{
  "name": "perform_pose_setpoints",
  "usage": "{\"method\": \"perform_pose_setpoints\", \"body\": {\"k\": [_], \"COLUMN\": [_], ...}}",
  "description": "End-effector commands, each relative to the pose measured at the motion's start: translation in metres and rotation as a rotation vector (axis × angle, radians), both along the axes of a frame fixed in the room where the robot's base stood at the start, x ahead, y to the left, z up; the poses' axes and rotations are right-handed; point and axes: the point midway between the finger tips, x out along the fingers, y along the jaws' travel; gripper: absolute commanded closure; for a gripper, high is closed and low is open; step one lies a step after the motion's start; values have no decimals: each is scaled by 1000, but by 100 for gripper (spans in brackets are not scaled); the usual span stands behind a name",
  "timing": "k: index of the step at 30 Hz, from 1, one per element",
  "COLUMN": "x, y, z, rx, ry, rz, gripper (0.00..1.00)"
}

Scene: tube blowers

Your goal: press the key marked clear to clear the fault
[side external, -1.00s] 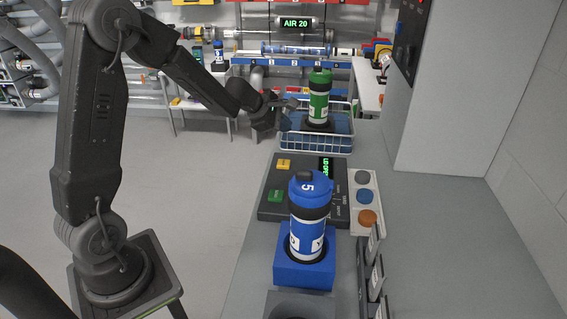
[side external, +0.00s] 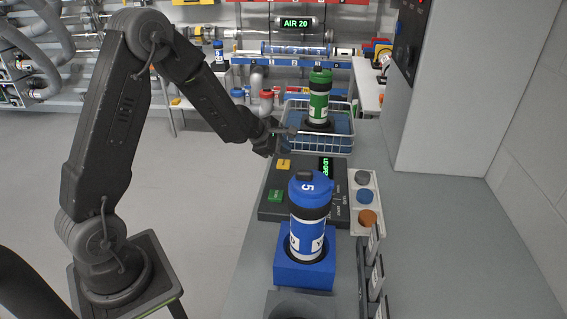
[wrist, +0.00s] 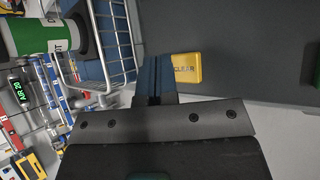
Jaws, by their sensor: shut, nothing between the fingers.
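The key marked CLEAR is a yellow square key (wrist: 186,68) on the dark control panel (wrist: 235,40). In the side view the yellow key (side external: 283,164) sits at the panel's far left corner, with a green key (side external: 276,196) nearer the camera. The panel's small display (side external: 326,168) shows green letters, partly hidden by the blue carrier. My gripper (side external: 290,132) is shut and empty, above and beyond the yellow key, near the wire basket.
A green carrier (side external: 319,95) stands in the wire basket (side external: 345,135) behind the panel. A blue carrier (side external: 309,220) marked 5 stands in a blue holder (side external: 300,272) in front. Grey, blue and orange round pieces (side external: 366,197) lie in a pale tray on the right.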

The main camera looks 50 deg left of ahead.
Motion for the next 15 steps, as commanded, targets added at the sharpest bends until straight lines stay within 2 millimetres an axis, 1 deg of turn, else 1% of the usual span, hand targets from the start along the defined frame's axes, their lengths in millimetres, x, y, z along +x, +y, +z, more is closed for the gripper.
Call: {"method": "perform_pose_setpoints", "body": {"k": [1,6,15], "x": [0,0,0], "y": [0,0,0], "z": [-5,-14,-16], "rx": [-2,0,1], "ry": [2,1,-2], "rz": [1,1,0], "gripper": [100,100,100]}}
